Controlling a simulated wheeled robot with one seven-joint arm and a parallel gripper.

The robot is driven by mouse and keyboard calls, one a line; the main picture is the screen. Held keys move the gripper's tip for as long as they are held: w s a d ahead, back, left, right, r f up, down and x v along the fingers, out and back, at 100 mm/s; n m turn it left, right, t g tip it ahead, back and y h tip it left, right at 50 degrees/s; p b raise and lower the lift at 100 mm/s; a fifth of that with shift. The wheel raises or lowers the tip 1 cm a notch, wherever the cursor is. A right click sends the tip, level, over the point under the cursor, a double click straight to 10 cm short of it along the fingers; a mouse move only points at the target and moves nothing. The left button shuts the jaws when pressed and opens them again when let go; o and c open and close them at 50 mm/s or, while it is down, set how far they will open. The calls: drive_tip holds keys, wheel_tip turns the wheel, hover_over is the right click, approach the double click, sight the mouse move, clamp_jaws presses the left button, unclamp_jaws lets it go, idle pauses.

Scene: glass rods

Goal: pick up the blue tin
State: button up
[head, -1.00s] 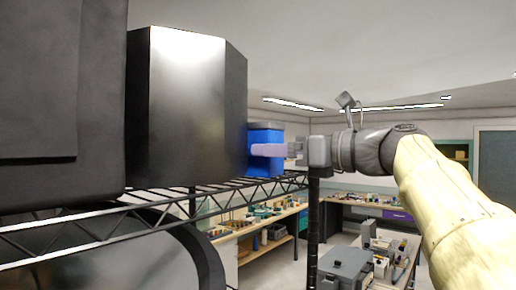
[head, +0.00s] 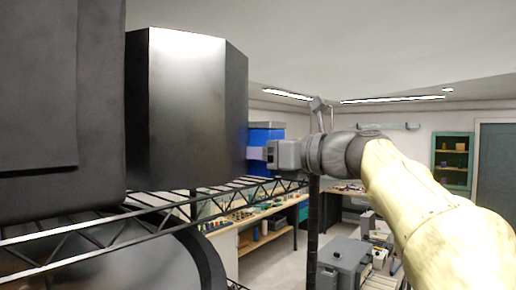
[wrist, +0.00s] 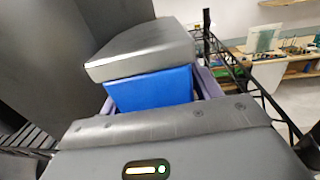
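The blue tin (head: 265,137) stands on the wire shelf (head: 150,207), partly hidden behind a dark panelled object in the head view. In the wrist view the blue tin (wrist: 150,90) shows its blue side and a grey top. My gripper (head: 257,153) reaches it from the right in the head view. In the wrist view the pale purple fingers of my gripper (wrist: 157,95) lie on both sides of the tin, with a small gap at the right finger. The fingertips are hidden, and the tin rests on the shelf.
A large dark panelled object (head: 187,105) stands left of the tin, close to my fingers. A dark post (head: 313,230) holds the shelf's right end. Workbenches (head: 265,236) with small items stand farther back.

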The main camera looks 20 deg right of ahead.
drive_tip(key=c, duration=0.9)
drive_tip(key=shift+w, duration=0.1)
drive_tip(key=shift+s+r, duration=0.2)
drive_tip(key=shift+r, duration=0.4)
wheel_tip(320, 180, up, 9)
drive_tip(key=shift+w+f+p, duration=0.1)
drive_tip(key=shift+p, duration=1.05)
